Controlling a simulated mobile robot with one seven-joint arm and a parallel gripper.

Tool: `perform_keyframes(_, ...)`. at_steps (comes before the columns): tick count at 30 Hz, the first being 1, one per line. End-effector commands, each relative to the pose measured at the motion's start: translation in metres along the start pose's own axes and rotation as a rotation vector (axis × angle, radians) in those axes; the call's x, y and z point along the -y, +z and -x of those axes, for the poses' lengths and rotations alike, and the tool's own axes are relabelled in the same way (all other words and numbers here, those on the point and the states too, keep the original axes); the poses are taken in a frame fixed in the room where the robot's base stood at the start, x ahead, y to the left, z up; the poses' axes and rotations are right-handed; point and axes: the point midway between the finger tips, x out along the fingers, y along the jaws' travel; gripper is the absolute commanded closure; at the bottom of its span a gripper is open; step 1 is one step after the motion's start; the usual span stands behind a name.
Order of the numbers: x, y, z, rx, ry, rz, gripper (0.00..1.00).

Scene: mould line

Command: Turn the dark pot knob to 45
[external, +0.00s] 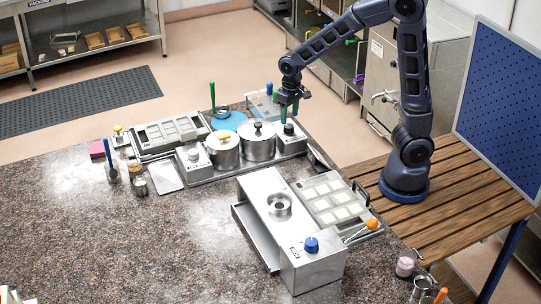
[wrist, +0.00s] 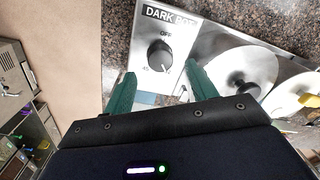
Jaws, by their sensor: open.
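The dark pot knob (wrist: 160,54) is a black round knob on a steel panel marked "DARK POT" in the wrist view. "OFF" is printed above it, 45 at lower left and another number at lower right. A light mark on the knob's lower edge seems to face the lower-right number, but it is small. In the external view the knob (external: 289,129) is at the right end of the pot unit, under my gripper (external: 289,108). My gripper (wrist: 160,70) is open, with its green fingers reaching either side of the knob's lower part. Contact cannot be told.
The pot with the black-knobbed lid (external: 258,144) stands just left of the knob, and the yellow-knobbed pot (external: 223,153) beyond it. A steel unit with a blue knob (external: 311,244) and a mould tray (external: 333,203) lie in front.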

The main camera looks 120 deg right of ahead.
Motion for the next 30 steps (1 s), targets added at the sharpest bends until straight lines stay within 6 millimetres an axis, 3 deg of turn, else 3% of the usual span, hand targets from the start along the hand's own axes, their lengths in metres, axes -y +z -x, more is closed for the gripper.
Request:
perform_keyframes(3, -0.001, 0.0, -0.018, 0.002, 0.002, -0.001, 0.43)
perform_keyframes(9, 0.0, 0.0, -0.037, 0.001, 0.001, -0.001, 0.43)
perform_keyframes(21, 0.0, 0.0, -0.043, 0.0, 0.0, 0.0, 0.43)
perform_keyframes(22, 0.0, 0.0, -0.043, 0.0, 0.0, 0.0, 0.45)
perform_keyframes(28, 0.0, 0.0, -0.043, 0.0, 0.0, 0.0, 0.84)
perform_keyframes(30, 0.0, 0.0, -0.043, 0.0, 0.0, 0.0, 0.88)
